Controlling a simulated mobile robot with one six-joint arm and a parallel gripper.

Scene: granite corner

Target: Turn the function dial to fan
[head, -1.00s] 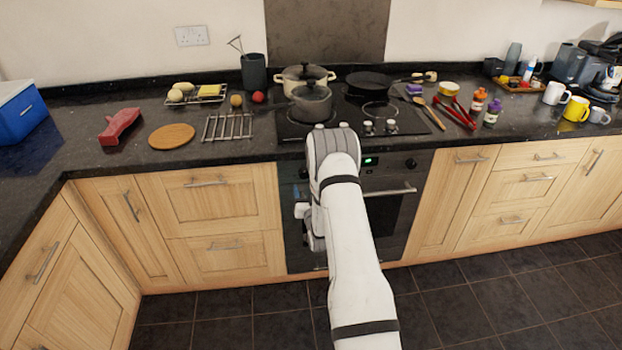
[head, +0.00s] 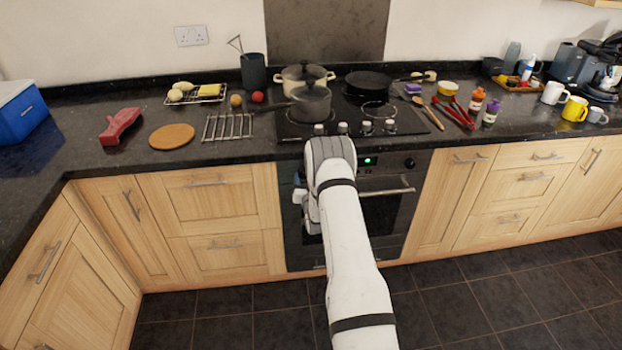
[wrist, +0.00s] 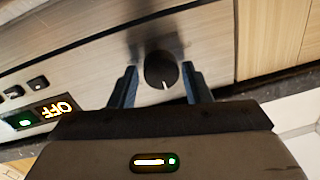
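The function dial (wrist: 161,69) is a round black knob on the oven's control panel. In the wrist view its white pointer mark points toward the bottom of the picture. My gripper (wrist: 160,88) is open, with one dark finger on either side of the dial; small gaps seem to show, and I cannot tell whether either finger touches it. A display (wrist: 42,114) on the panel shows OFF in orange and a small green light.
Another oven knob (head: 410,163) is at the panel's right end. The oven door handle (head: 388,192) sticks out below the panel. Hob knobs (head: 366,127) line the counter's front, with a grey saucepan (head: 311,103) behind. Dark buttons (wrist: 37,83) sit beside the display.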

